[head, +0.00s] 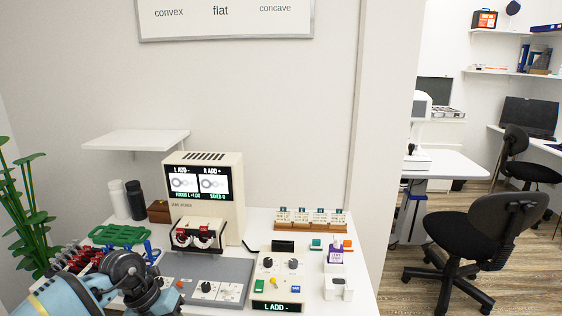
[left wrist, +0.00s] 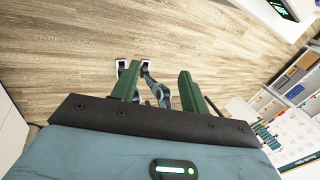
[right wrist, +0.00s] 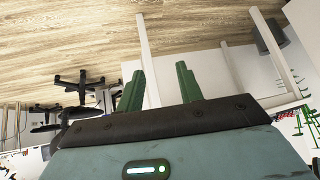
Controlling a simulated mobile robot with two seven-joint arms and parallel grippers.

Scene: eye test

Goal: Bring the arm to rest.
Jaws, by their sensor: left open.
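My left arm (head: 85,295) comes in at the bottom left of the head view, bent, with a dark joint in front of the table's left end. Its gripper cannot be made out there. In the left wrist view my left gripper (left wrist: 158,80) has its two green fingers wide apart, with nothing held between them and wood floor beyond. In the right wrist view my right gripper (right wrist: 159,80) also has its green fingers apart and empty. My right arm does not show in the head view.
The white table (head: 358,268) carries a lens device (head: 207,160), a grey base plate (head: 222,272), a control box (head: 276,285), a green rack (head: 118,235) and two bottles. A plant (head: 28,215) stands left of it. An office chair (head: 470,240) stands on open floor at the right.

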